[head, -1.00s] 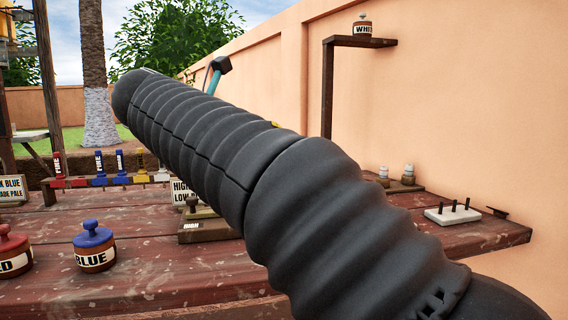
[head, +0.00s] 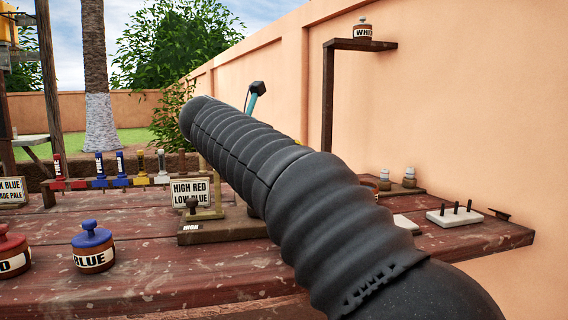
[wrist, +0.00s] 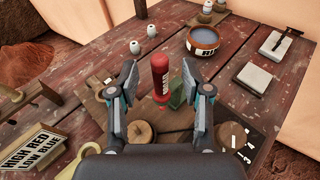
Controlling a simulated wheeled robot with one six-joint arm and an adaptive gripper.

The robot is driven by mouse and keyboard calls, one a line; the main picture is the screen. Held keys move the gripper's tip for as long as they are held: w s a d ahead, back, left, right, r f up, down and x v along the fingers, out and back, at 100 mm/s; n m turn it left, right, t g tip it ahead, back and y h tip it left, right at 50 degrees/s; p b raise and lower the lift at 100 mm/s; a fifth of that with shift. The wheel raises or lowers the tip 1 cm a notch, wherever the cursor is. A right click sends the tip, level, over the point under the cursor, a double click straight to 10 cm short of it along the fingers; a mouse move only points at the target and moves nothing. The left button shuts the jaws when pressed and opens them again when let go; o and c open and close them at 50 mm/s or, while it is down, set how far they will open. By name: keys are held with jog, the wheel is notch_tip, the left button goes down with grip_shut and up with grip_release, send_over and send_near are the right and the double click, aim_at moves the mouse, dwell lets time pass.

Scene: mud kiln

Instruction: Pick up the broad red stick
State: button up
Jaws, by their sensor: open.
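My gripper (wrist: 160,88) is open, with one finger to the left and one to the right of the stick in the picture. I see a gap on both sides; whether the stick is between the fingertips or beyond them I cannot tell. In the head view my arm hides this spot. Another red stick (head: 58,168) stands at the left end of a rack in the head view.
The sign reading HIGH RED LOW BLUE (head: 191,192) stands by a wooden stand. Red (head: 12,250) and blue (head: 93,248) lidded pots sit at the front left.

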jog(key=x, duration=0.2)
jog(key=shift+w+d+f, duration=0.15)
jog(key=shift+w, duration=0.1)
grip_shut()
notch_tip(320, 180, up, 10)
jog(key=p, duration=0.4)
jog(key=shift+p, duration=0.7)
jog(key=shift+d, duration=0.1)
